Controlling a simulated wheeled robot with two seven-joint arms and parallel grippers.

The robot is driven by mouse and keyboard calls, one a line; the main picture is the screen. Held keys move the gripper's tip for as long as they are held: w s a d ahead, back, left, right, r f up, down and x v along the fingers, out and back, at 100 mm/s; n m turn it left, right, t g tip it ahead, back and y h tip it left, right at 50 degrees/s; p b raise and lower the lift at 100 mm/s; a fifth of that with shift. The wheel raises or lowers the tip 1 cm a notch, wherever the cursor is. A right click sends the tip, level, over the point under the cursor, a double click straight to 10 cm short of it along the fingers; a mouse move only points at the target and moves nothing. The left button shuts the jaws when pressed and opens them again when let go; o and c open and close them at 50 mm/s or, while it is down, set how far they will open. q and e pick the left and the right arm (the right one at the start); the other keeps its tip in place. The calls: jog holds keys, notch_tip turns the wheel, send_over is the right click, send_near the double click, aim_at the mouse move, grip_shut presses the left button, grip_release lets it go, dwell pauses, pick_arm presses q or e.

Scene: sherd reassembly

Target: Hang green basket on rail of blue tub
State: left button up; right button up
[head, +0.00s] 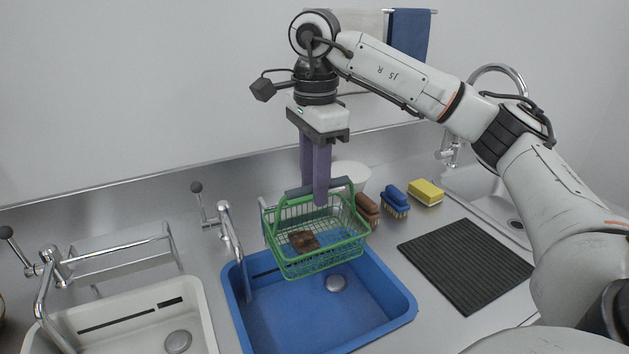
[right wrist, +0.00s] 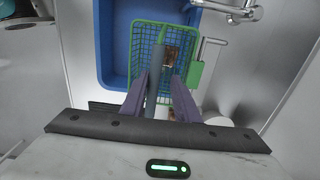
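The green basket (head: 318,236) is a wire basket with an upright handle and dark grey grip (head: 318,187). A brown piece (head: 303,240) lies inside it. My right gripper (head: 316,192) points down with its purple fingers on either side of the grip, shut on it. The basket is level over the back part of the blue tub (head: 385,318). In the right wrist view a green tab (right wrist: 195,75) on the basket's side lies close to the metal rail (right wrist: 207,50). I cannot tell whether they touch. In the head view the basket mostly hides this rail. My left gripper is out of view.
A tap (head: 230,232) stands close left of the basket. A brown brush (head: 367,208), a blue brush (head: 395,201) and a yellow sponge (head: 426,192) stand to the right. A black ribbed mat (head: 466,262) lies right of the tub. A white basin (head: 130,318) is at left.

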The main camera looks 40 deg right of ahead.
jog(key=shift+o, duration=0.5)
notch_tip(320, 180, up, 10)
jog(key=p, duration=0.4)
jog(key=shift+r, duration=0.15)
